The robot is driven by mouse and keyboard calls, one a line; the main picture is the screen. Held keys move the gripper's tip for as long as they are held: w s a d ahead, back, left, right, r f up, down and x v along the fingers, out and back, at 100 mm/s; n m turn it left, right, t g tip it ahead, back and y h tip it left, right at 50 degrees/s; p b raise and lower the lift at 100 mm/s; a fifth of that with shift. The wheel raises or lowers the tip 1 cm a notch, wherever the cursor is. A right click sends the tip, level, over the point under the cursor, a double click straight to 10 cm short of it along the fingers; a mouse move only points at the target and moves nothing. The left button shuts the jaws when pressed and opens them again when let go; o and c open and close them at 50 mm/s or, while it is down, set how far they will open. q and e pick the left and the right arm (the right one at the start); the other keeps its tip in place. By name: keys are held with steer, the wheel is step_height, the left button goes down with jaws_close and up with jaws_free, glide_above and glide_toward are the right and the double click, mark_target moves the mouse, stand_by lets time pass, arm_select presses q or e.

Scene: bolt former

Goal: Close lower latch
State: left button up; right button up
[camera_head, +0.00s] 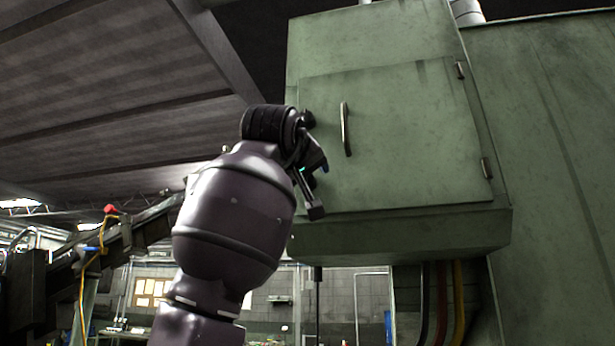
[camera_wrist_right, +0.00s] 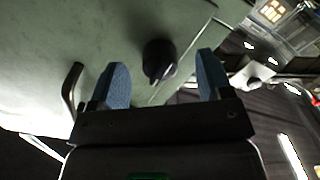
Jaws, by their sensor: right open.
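The green cabinet door (camera_head: 400,140) is flush with its frame in the head view. A dark knob-like latch (camera_head: 307,118) shows at its upper left edge. My right gripper (camera_head: 314,190) is at the door's lower left edge and covers the lower latch area there. In the right wrist view, which looks upside down, a black latch knob (camera_wrist_right: 158,58) with a pointed lever appears between the two blue fingertips. It seems to be the lower latch. My right gripper (camera_wrist_right: 162,82) is open, and I cannot tell whether it touches the knob.
The door handle (camera_head: 346,129) stands out right of my gripper and also shows in the right wrist view (camera_wrist_right: 72,88). Hinges (camera_head: 487,168) are on the door's right side. A cabinet ledge (camera_head: 410,235) juts out below the door. Open space lies left of the cabinet.

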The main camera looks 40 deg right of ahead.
steer(key=m, duration=0.6)
steer(key=shift+d+m, duration=0.1)
steer(key=shift+m, duration=0.3)
